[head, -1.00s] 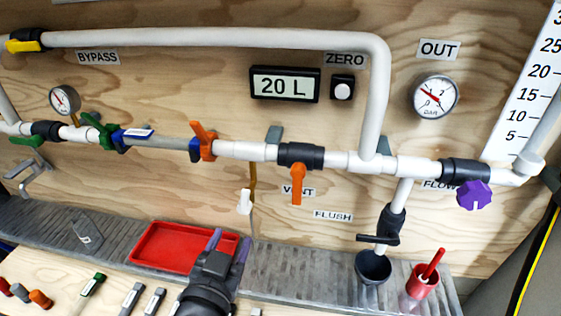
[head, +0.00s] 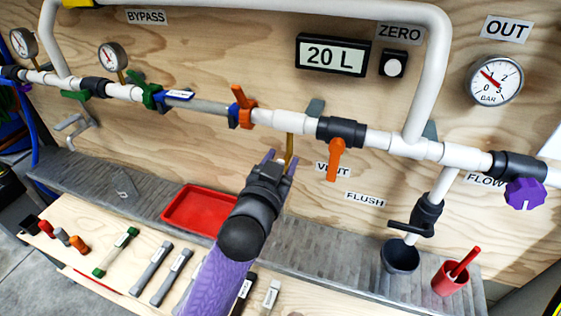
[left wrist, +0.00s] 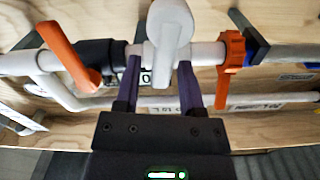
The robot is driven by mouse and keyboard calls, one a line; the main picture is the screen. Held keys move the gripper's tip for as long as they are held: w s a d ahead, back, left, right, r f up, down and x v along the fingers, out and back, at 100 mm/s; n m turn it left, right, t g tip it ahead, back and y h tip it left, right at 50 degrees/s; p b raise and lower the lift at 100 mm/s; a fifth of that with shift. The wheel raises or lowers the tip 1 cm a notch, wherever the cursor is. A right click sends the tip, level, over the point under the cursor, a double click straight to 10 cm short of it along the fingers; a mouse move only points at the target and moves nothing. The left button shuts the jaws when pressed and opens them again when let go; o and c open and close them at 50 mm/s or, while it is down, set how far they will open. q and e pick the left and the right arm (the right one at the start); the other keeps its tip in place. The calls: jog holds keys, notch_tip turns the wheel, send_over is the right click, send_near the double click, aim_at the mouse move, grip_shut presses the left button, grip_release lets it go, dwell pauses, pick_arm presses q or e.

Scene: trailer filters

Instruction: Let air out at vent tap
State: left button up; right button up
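The VENT label (head: 333,170) is on the board, partly covered by an orange lever (head: 335,160) that hangs down from a black valve (head: 341,130) on the white pipe. A brass tube (head: 289,146) drops from the pipe left of the label. My left gripper (head: 280,158) is at this tube, with its purple fingers apart. In the left wrist view, a white tap handle (left wrist: 171,28) stands between the open fingertips (left wrist: 160,65); contact with it cannot be told. In the head view the gripper hides this tap. My right gripper is not in view.
A red tray (head: 200,208) lies on the grey ledge below. A dark cup (head: 400,257) and a red pot (head: 451,278) stand at the right. An orange clamp (head: 243,108) is on the pipe left of the brass tube. Tools lie on the wooden bench.

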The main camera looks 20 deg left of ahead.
pick_arm(q)
grip_shut()
jog(key=shift+d, duration=0.1)
jog(key=shift+s+d+f+m+p, duration=0.15)
jog(key=shift+d+f+m, duration=0.55)
jog(key=shift+m, duration=1.95)
jog(key=shift+w+d+f+m+p, duration=0.15)
jog(key=shift+d+f+m, duration=0.55)
jog(key=shift+m, duration=1.9)
jog(key=shift+s+d+f+m+p, duration=0.1)
jog(key=shift+d+f+m+p, duration=0.55)
jog(key=shift+m, duration=2)
jog(key=shift+a+f+b, duration=0.25)
jog(key=shift+f+b, duration=0.1)
jog(key=shift+b, duration=0.05)
